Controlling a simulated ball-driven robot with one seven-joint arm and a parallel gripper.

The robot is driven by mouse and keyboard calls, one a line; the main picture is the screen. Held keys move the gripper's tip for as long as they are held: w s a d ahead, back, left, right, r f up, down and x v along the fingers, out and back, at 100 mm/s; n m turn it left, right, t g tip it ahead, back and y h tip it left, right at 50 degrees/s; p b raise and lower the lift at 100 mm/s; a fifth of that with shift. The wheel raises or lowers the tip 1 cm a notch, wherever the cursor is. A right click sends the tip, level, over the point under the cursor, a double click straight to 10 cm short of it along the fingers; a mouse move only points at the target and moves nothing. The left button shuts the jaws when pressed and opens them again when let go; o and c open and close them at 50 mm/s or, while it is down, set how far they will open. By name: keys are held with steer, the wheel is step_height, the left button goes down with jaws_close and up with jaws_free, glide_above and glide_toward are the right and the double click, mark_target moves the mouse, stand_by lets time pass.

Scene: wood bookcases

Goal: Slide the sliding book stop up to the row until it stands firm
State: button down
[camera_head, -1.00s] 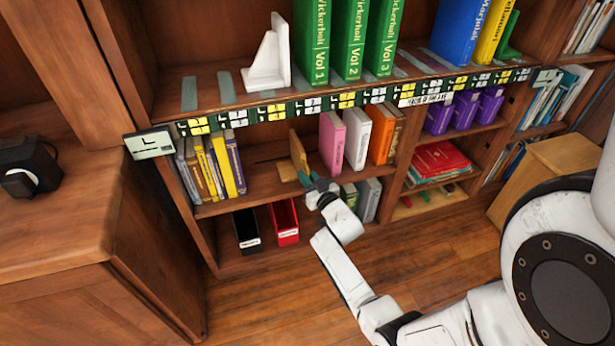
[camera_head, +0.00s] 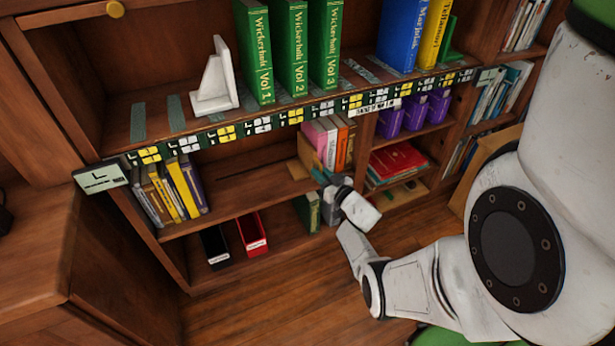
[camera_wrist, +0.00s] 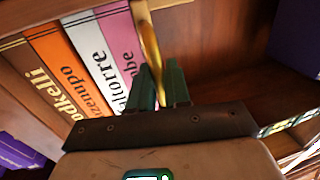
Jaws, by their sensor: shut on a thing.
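The sliding book stop (camera_head: 306,153) is a light wooden upright with a flat base on the middle shelf. It stands at the left end of a short row: a pink book (camera_head: 318,135), a white book (camera_head: 330,140), an orange book (camera_head: 342,140) and a brown one. In the wrist view the stop (camera_wrist: 149,45) shows edge-on close beside the pink book (camera_wrist: 120,50); any small gap is hard to tell. My gripper (camera_head: 322,176) is low at the stop.
Bare shelf with a dark slot (camera_head: 245,180) lies left of the stop, then yellow and grey books (camera_head: 175,190). Below are a black bin (camera_head: 214,245), a red bin (camera_head: 252,232) and a green book (camera_head: 308,211). The labelled shelf edge (camera_head: 260,125) runs above.

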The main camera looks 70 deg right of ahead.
steer(key=shift+s+d, duration=0.3)
steer(key=shift+s, duration=0.15)
steer(key=c, duration=1.3)
jaws_free()
steer(key=shift+s+a, duration=0.1)
steer(key=p+v, duration=0.3)
steer(key=v, duration=0.7)
steer(key=shift+s+a, duration=0.15)
steer(key=shift+a, duration=0.05)
